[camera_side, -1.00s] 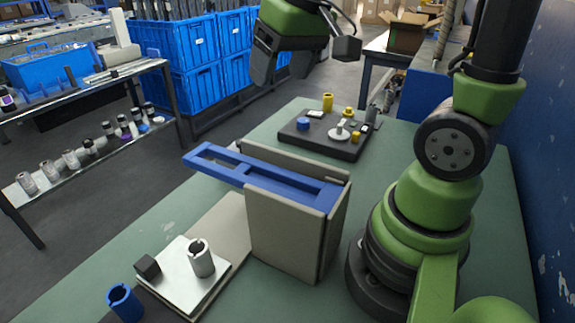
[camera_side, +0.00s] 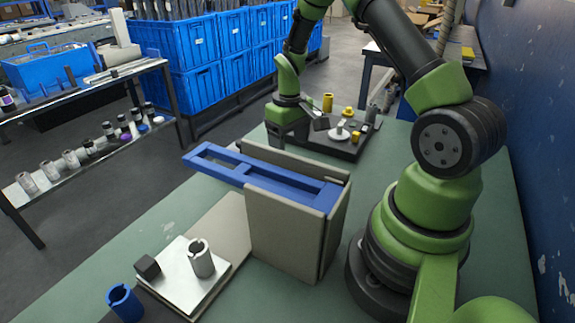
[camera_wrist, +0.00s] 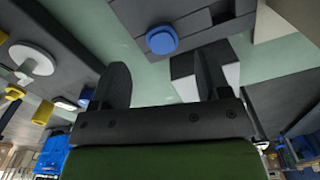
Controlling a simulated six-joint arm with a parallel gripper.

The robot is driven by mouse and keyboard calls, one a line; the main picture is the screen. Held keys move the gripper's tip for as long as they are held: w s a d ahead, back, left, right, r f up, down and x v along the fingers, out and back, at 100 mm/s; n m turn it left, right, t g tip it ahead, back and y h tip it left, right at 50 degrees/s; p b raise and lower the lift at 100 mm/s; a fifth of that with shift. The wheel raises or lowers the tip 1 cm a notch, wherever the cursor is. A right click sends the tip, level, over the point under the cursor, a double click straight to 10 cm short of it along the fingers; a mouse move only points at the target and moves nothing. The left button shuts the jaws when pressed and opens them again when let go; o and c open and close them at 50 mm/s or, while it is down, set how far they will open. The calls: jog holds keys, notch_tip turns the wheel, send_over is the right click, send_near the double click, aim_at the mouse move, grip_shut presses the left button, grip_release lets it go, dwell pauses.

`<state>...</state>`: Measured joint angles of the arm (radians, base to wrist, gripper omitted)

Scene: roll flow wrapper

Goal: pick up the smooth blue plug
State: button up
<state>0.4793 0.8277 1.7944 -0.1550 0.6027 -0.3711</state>
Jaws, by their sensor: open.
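The dark tray (camera_side: 345,152) stands at the back of the green table in the side view. A blue round piece (camera_wrist: 85,97), likely the smooth blue plug, shows only in part in the wrist view, beside the left finger and a small white piece. In the side view my gripper hides the plug's spot. My gripper (camera_side: 284,140) points down at the tray's left end; in the wrist view its fingers (camera_wrist: 163,62) are apart with nothing held between them. A second blue round piece (camera_wrist: 162,40) sits on a dark block, seen beyond the finger gap.
A white disc (camera_side: 340,134), a yellow cylinder (camera_side: 328,102) and other small parts share the tray. The beige box (camera_side: 290,235) with a blue frame (camera_side: 255,178) stands in front. A slotted blue cylinder (camera_side: 124,303) is at front left.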

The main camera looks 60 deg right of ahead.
aim_at(289, 162)
notch_tip(289, 162, down, 5)
jog(key=shift+a+f, duration=0.1)
jog(key=shift+f, duration=0.05)
jog(key=shift+c, duration=0.5)
jog(key=c, duration=0.9)
